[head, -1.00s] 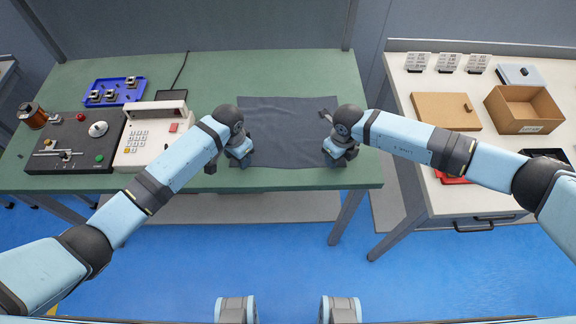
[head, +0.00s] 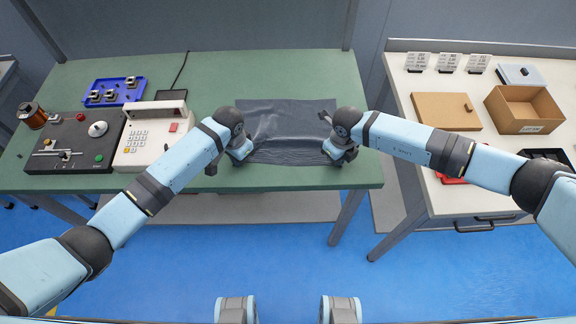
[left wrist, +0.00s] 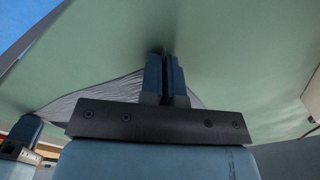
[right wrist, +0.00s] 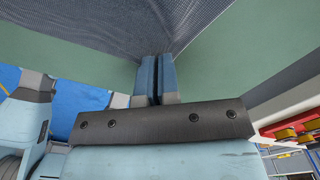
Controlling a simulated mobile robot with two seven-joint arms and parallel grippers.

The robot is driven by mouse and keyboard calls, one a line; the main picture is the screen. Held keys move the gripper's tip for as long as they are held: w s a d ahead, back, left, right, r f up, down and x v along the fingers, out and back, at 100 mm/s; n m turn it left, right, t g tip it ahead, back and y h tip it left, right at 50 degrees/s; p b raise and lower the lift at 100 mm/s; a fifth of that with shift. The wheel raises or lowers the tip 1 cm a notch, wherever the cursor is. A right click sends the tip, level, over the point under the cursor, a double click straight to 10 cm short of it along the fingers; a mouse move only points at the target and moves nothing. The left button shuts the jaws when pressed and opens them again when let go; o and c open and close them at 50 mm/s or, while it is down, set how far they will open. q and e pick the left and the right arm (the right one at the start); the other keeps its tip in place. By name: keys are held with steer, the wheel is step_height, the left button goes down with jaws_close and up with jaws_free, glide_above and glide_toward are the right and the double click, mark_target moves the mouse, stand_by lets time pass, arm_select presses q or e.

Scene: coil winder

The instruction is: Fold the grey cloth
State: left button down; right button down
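The dark grey cloth (head: 288,118) lies on the green table. Its far part is flat, and its near part is creased and shiny in a band between my grippers. My left gripper (head: 235,163) is at the near left corner; in the left wrist view its fingers (left wrist: 165,75) are together with cloth beside them, and appear shut on it. My right gripper (head: 341,160) is at the near right corner; in the right wrist view its fingers (right wrist: 156,78) are closed on cloth (right wrist: 150,25). The pinched corners are hidden by the grippers in the head view.
A white keypad device (head: 150,140), a dark control panel (head: 75,140) and a blue tray (head: 112,92) stand left of the cloth. A side table at right holds an open cardboard box (head: 524,108) and a brown board (head: 445,111). The table behind the cloth is clear.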

arm_select(q)
steer(key=shift+a, duration=0.1)
arm_select(e)
steer(key=shift+d+r, duration=0.1)
